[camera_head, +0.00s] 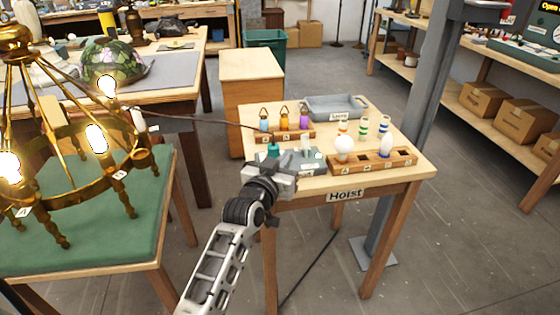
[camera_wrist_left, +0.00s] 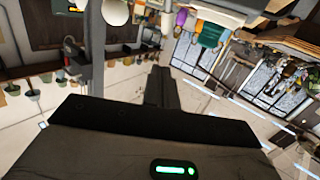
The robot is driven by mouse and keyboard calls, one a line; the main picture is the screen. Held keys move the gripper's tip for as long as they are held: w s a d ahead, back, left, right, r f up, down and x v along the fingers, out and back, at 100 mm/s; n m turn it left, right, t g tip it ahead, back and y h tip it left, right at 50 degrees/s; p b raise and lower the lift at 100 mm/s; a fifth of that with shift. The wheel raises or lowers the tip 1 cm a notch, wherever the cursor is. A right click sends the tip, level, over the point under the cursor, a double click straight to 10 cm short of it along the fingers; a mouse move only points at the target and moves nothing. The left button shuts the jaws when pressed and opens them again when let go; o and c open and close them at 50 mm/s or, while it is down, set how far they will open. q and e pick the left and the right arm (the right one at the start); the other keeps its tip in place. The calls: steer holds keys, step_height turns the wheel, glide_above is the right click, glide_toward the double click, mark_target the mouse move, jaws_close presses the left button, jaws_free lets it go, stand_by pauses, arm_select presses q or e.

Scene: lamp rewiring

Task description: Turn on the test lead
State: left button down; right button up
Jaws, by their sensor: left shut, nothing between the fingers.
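A grey box (camera_head: 319,169) sits at the front left of the small table labelled Hoist, with small teal parts and a pale upright piece on top. I cannot tell for sure whether it is the test lead's box. A dark cord (camera_head: 190,117) runs from the brass chandelier (camera_head: 75,200) towards this table. The chandelier's bulbs (camera_head: 97,139) glow. My left gripper (camera_head: 284,170) is shut and empty at the box's near left side, hiding part of it. In the left wrist view its shut fingers (camera_wrist_left: 162,88) point away from the camera. My right gripper is not in view.
On the Hoist table (camera_head: 425,165) are a wooden bulb holder (camera_head: 375,164), striped pieces (camera_head: 363,127), a rack of coloured tagged items (camera_head: 284,121) and a grey tray (camera_head: 336,106). A grey post (camera_head: 425,100) stands at its right.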

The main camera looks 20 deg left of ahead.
arm_select(q)
steer(key=shift+s+r, duration=0.2)
steer(key=shift+s, duration=0.35)
steer(key=shift+s+r, duration=0.2)
steer(key=shift+s, duration=0.3)
